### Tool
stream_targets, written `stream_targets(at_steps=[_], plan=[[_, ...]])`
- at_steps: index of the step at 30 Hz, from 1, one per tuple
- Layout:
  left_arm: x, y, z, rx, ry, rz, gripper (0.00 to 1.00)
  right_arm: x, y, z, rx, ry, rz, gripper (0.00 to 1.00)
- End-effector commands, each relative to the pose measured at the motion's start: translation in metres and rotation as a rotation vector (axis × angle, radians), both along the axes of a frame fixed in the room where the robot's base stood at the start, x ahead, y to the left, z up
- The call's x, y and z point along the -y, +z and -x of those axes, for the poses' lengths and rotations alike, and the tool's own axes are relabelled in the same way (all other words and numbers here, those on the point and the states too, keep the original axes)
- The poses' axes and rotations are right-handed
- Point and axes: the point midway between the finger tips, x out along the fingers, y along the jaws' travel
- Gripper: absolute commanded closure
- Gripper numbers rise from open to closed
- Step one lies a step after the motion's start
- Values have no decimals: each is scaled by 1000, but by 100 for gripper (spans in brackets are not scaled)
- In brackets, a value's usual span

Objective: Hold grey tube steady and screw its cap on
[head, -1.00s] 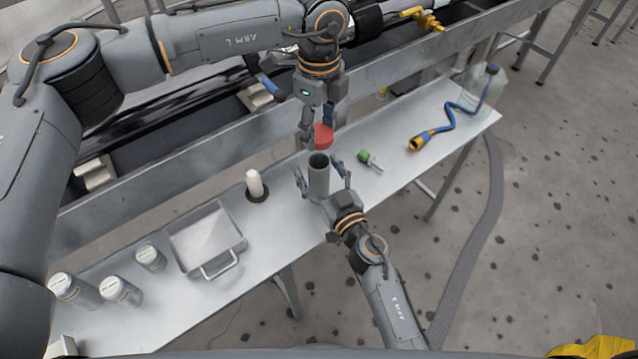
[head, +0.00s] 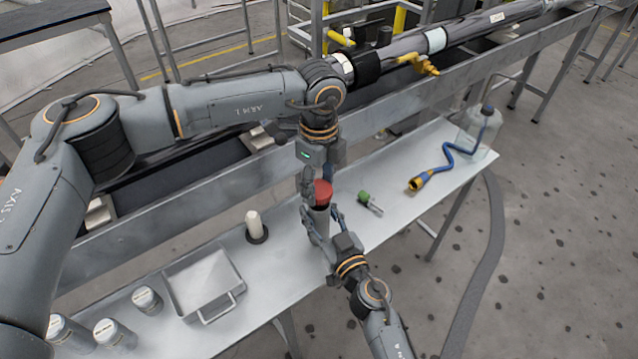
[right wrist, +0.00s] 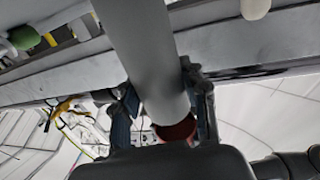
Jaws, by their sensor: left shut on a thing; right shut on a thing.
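The grey tube (head: 319,226) stands upright above the table, with its top end up. My right gripper (head: 323,232) is shut around it from the front. The right wrist view shows the grey tube (right wrist: 145,50) between the two fingers (right wrist: 167,105). The red cap (head: 322,191) sits at the tube's top end, in line with it, and hides the mouth. My left gripper (head: 317,182) is shut on the cap from above. The red cap (right wrist: 177,130) also shows at the tube's end in the right wrist view. I cannot tell how far the threads are engaged.
A metal tray (head: 180,306), a white-topped peg on a dark base (head: 254,226) and several lidded jars (head: 147,300) stand to the left. A green-headed item (head: 364,197), a blue hose (head: 452,160) and a clear jug (head: 478,135) lie right. A rail runs behind the table.

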Motion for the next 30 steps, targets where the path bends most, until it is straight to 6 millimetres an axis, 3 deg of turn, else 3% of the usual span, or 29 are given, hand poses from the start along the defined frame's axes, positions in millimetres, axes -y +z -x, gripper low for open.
stream_targets(at_steps=[3,17,30], plan=[[0,-11,0,-1,-1,1,65,0,0,0,0,0,0,100],[0,-11,0,1,-1,1,65,0,0,0,0,0,0,100],[0,-29,0,0,0,0,65,0,0,0,0,0,0,100]])
